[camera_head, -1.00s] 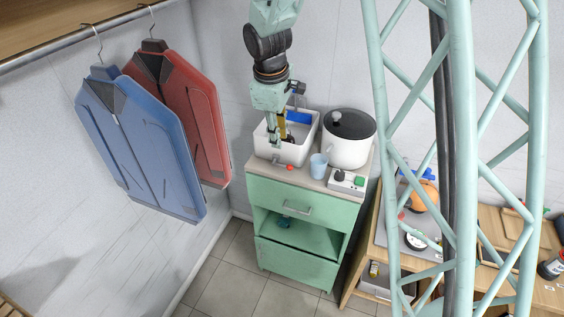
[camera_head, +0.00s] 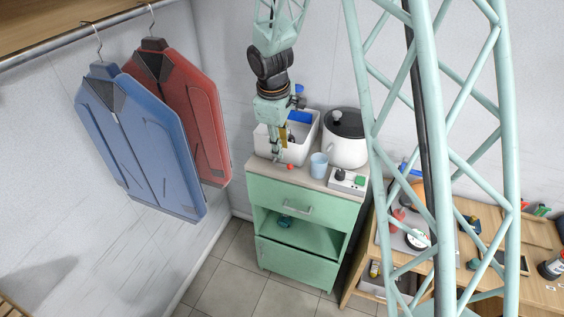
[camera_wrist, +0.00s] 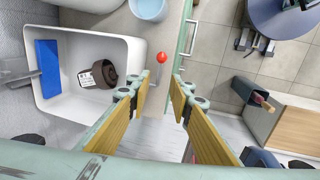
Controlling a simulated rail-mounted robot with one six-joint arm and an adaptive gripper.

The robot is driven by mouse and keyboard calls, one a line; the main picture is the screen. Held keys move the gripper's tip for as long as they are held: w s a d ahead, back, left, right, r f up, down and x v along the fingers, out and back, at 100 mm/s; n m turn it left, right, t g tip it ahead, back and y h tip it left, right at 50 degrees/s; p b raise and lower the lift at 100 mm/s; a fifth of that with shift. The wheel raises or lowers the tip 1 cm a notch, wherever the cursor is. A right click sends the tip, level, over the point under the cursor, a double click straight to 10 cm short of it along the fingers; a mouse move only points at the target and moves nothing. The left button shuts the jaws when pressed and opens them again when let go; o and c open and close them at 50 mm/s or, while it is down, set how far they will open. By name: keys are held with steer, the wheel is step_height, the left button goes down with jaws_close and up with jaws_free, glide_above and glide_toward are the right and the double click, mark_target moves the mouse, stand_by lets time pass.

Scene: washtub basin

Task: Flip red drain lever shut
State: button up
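The red drain lever knob (camera_head: 291,166) sits at the front of the white basin (camera_head: 313,135), close to the counter's front edge. In the wrist view the red knob (camera_wrist: 162,58) shows just beyond my fingertips, near the gap between them. My gripper (camera_wrist: 160,90) is open, with its two yellow-padded fingers apart and nothing between them. In the head view my gripper (camera_head: 279,154) points down at the basin's front wall, a little left of the knob. Whether a finger touches the lever cannot be told. The lever's arm shows only faintly.
A blue cup (camera_head: 318,165) stands right of the knob, beside a white pot (camera_head: 345,152) and a switch box (camera_head: 347,183). The basin holds a blue block (camera_wrist: 47,68) and a dark labelled round object (camera_wrist: 98,77). Floor is free before the green cabinet (camera_head: 290,264).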

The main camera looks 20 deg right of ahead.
mark_target(282, 165)
steer(key=shift+w+d+f+b, duration=0.15)
steer(key=shift+w+f, duration=0.05)
steer(key=shift+f, duration=1.15)
steer(key=shift+w+d+f+b, duration=0.15)
steer(key=shift+w+d+f, duration=0.1)
steer(key=shift+f, duration=1.1)
steer(key=shift+w+d+f+b, duration=0.1)
steer(key=shift+w+f+b, duration=0.1)
steer(key=shift+f, duration=1.15)
jaws_close()
